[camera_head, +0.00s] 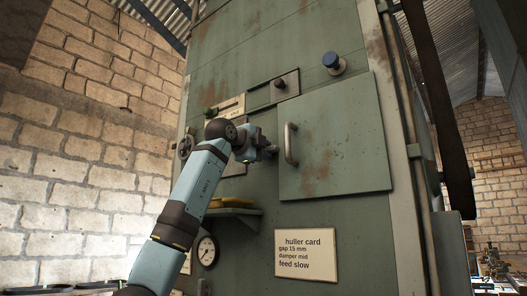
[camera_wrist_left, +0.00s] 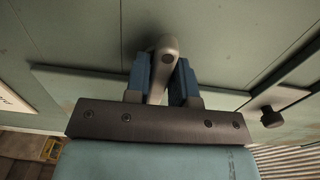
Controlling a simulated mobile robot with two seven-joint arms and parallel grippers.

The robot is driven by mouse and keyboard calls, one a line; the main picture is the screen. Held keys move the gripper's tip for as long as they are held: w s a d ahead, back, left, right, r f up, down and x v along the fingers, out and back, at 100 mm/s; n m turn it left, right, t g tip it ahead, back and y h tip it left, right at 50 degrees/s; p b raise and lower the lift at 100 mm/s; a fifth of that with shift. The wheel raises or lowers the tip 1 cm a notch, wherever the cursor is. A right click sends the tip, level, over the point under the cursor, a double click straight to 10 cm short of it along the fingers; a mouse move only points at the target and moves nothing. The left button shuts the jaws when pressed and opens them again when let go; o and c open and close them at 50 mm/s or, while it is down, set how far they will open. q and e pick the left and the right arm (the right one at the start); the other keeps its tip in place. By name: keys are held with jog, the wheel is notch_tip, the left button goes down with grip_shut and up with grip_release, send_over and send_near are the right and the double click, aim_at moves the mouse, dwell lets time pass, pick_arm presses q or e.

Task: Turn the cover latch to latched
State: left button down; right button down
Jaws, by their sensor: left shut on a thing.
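The cover (camera_head: 345,140) is a flat green rust-stained panel on the front of the tall green machine, and it lies closed against it. It has a grey vertical handle (camera_head: 290,144) near its left edge. My left gripper (camera_head: 267,152) is at the machine face just left of the cover's edge. In the left wrist view its blue fingers (camera_wrist_left: 161,72) are shut on a grey lever, the cover latch (camera_wrist_left: 164,47), with its rounded end showing beyond the fingers. In the head view the gripper mostly hides the latch. My right gripper is not in view.
A slotted plate with a dark knob (camera_head: 280,84) and a blue knob (camera_head: 331,60) sit above the cover. A huller card (camera_head: 306,255) is below the cover.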

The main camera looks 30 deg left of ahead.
pick_arm(q)
jog(key=c, duration=1.3)
grip_release()
jog(key=shift+c, duration=0.2)
jog(key=s+a+b, duration=0.1)
jog(key=s+b, duration=0.2)
jog(key=s, duration=1.1)
jog(key=shift+b, duration=0.3)
jog(key=shift+w, duration=0.1)
